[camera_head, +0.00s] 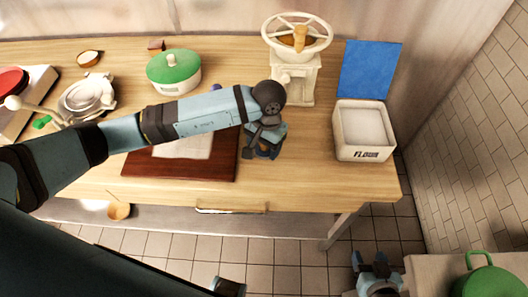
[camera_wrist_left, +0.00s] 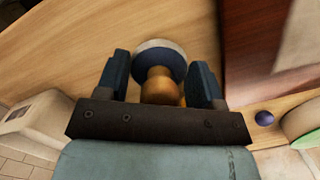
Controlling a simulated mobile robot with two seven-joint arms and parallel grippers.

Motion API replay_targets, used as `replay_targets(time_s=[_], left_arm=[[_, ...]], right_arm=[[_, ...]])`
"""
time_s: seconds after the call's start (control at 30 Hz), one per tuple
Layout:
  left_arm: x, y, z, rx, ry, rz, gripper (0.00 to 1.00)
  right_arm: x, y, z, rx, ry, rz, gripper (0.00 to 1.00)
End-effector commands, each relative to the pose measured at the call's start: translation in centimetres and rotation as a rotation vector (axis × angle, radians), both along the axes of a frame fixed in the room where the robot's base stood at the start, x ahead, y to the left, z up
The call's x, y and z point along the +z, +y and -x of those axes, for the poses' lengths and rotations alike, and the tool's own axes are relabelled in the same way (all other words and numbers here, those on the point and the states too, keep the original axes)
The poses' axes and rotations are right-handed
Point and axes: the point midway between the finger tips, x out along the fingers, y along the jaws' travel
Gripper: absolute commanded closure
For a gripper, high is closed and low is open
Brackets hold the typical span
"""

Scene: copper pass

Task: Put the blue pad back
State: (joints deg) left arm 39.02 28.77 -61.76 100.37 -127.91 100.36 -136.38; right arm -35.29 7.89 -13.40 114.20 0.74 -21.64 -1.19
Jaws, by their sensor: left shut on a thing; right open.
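My left gripper (camera_head: 265,150) is over the table, at the right edge of the dark red-brown board (camera_head: 180,171). In the left wrist view its fingers (camera_wrist_left: 162,80) are shut on a round pad (camera_wrist_left: 160,48) with a dark blue face, pale rim and wooden knob. The head view hides the pad behind the gripper, and I cannot tell whether it touches the table. A flat blue rectangle (camera_head: 369,70) lies at the table's back right, behind the flour bin. My right gripper (camera_head: 376,266) is open, low in front of the table.
The white flour bin (camera_head: 363,150) stands at the right corner. A cream grinder (camera_head: 295,78) stands behind my left gripper. A green-lidded pot (camera_head: 173,72) and a scale (camera_head: 20,97) are further left. Bare wood lies between board and bin.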

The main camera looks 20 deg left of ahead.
Motion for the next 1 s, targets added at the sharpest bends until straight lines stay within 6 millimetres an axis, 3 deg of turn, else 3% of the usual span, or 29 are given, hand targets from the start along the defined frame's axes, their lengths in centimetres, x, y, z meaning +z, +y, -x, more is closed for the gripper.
replay_targets(time_s=[0.17,0.43,0.83,0.87,0.9,0.97,1.0], left_arm=[[-1.1,0.0,0.0,0.0,0.001,0.001,0.57],[-4.7,-0.1,0.0,0.0,0.002,0.0,0.57],[-5.4,0.0,-0.1,-0.001,-0.002,0.0,0.57],[-5.3,0.0,-0.1,0.0,-0.002,0.0,0.36],[-5.2,0.0,-0.1,0.0,-0.001,0.0,0.27],[-5.2,0.0,0.0,0.0,-0.001,0.0,0.13],[-5.2,0.0,0.0,0.0,-0.001,0.0,0.13]], right_arm=[[0.3,-0.2,-0.1,-0.001,-0.002,0.003,0.45],[1.0,-0.2,-0.1,-0.003,-0.006,0.004,0.45],[0.2,-0.2,-0.1,-0.003,-0.003,0.005,0.45],[0.2,-0.2,-0.1,-0.002,-0.003,0.004,0.45],[0.3,-0.2,0.0,-0.002,-0.001,0.004,0.45],[0.3,-0.2,0.0,-0.002,0.0,0.004,0.45],[0.3,-0.2,0.0,-0.001,0.0,0.003,0.45]])
